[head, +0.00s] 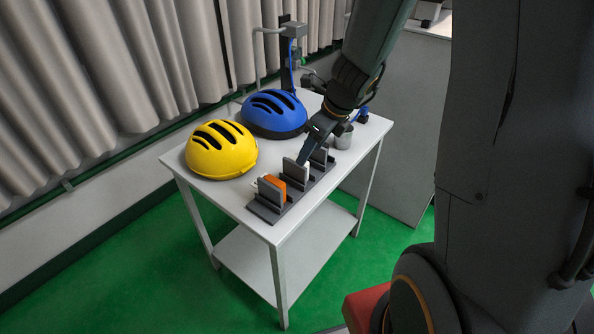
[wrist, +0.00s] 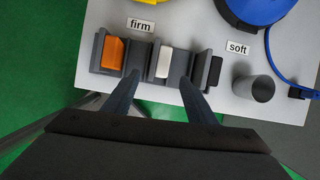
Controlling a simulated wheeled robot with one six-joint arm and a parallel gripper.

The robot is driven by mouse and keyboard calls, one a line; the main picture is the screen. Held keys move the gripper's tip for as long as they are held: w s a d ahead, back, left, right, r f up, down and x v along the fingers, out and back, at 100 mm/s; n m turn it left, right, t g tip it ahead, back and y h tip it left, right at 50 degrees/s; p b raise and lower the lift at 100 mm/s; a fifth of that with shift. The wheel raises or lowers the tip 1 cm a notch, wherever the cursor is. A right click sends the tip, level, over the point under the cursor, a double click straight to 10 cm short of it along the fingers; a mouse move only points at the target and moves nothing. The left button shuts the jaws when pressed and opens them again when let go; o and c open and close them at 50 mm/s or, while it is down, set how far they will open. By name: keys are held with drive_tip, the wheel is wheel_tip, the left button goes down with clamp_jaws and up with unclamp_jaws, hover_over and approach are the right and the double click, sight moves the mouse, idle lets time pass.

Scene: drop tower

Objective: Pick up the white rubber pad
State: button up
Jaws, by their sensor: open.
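The white rubber pad (wrist: 165,61) stands in the middle slot of a dark grey rack (wrist: 146,78), seen in the wrist view. An orange pad (wrist: 112,53) stands in the left slot and a black pad (wrist: 215,70) in the right slot. My gripper (wrist: 159,78) is open and empty, its fingers spread to the left and right of the white pad in the picture. I cannot tell the height left between fingertips and pad. In the head view my gripper (head: 304,157) is over the rack's middle, and the white pad is mostly hidden there.
A yellow helmet (head: 221,150) and a blue helmet (head: 274,114) sit on the white table (head: 216,190) behind the rack. A grey cup (wrist: 261,88) stands right of the rack. Labels read "firm" (wrist: 141,25) and "soft" (wrist: 238,47). A post stands at the table's back.

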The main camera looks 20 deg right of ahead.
sight(297, 170)
drive_tip(key=shift+m, duration=0.3)
drive_tip(key=shift+b+x, duration=0.95)
drive_tip(key=shift+x, duration=3.05)
drive_tip(key=shift+a+r, duration=0.1)
drive_tip(key=shift+c, duration=0.6)
clamp_jaws()
